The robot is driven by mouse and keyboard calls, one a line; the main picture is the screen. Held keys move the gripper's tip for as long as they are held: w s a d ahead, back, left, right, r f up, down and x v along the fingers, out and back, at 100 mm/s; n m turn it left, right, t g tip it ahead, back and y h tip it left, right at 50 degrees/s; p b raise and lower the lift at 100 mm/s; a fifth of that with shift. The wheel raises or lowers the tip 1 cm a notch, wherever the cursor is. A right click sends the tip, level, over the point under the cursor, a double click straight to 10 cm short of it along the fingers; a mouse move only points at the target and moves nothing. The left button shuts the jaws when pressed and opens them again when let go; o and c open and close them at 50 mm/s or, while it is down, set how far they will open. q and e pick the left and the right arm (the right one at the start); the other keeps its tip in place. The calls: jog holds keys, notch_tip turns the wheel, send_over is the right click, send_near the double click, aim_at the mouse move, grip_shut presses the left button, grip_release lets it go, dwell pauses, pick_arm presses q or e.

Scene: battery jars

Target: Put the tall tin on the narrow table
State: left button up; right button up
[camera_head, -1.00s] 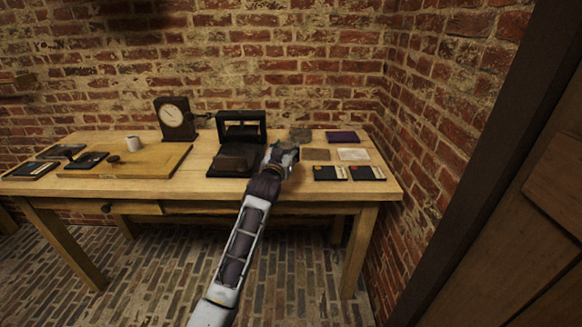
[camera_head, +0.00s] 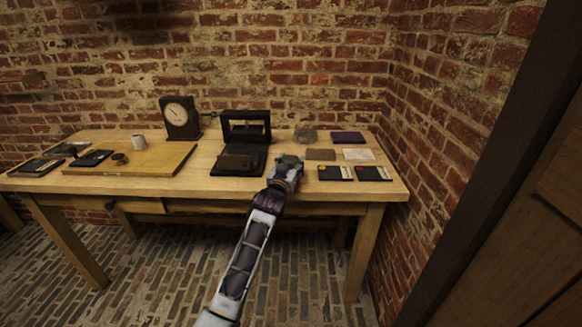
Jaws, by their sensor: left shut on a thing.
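My left gripper (camera_head: 290,162) is over the front right part of the wooden table (camera_head: 230,197), seen from behind. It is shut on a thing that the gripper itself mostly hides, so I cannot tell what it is. No tall tin shows clearly. A small pale cylinder (camera_head: 139,142) stands on a wooden board at the left of the table. A grey rounded object (camera_head: 306,134) is beyond the gripper. My right gripper is out of view. I cannot tell whether this table is the narrow one.
A dark clock (camera_head: 180,117) and a black frame-like device (camera_head: 246,127) stand at the back. Several flat cards and packets, one a purple box (camera_head: 347,137), lie at the right end. The wooden board (camera_head: 150,165) takes up the left. Brick walls close the back and right.

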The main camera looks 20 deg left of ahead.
pick_arm(q)
jog(key=shift+f, duration=0.15)
jog(key=o, duration=1.1)
jog(key=shift+f, duration=0.1)
jog(key=shift+s, duration=0.15)
